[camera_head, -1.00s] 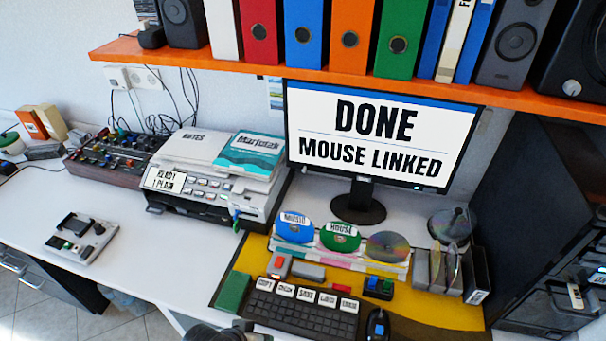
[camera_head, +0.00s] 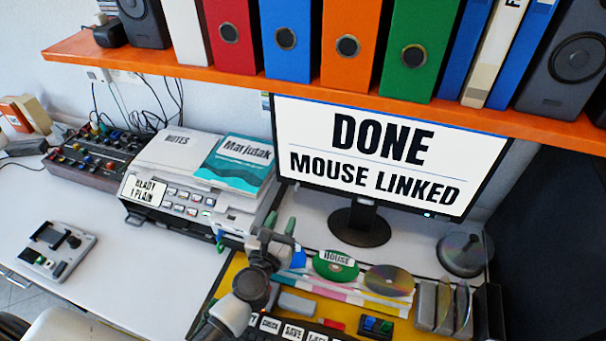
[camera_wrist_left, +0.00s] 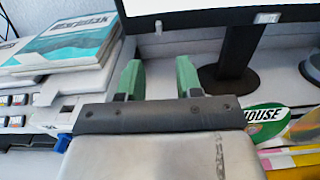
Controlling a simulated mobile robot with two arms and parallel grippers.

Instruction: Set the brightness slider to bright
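The monitor (camera_head: 382,150) reads "DONE MOUSE LINKED". I cannot make out a part marked as the brightness slider. The wrist view shows a small pale piece (camera_wrist_left: 268,17) on the monitor's lower bezel, and another small pale piece (camera_wrist_left: 158,27) further left. My left gripper (camera_head: 281,225) is in front of the monitor's lower left corner, above the desk. In the left wrist view its green-tipped fingers (camera_wrist_left: 159,78) stand apart with nothing between them, left of the monitor stand (camera_wrist_left: 232,55). My right gripper is not in view.
The printer (camera_head: 172,205) with books on it stands left of my gripper. Discs (camera_head: 335,265) lie below the monitor, with a keyboard (camera_head: 292,331) in front. The orange shelf (camera_head: 225,78) with binders hangs above. The white desk at left is mostly clear.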

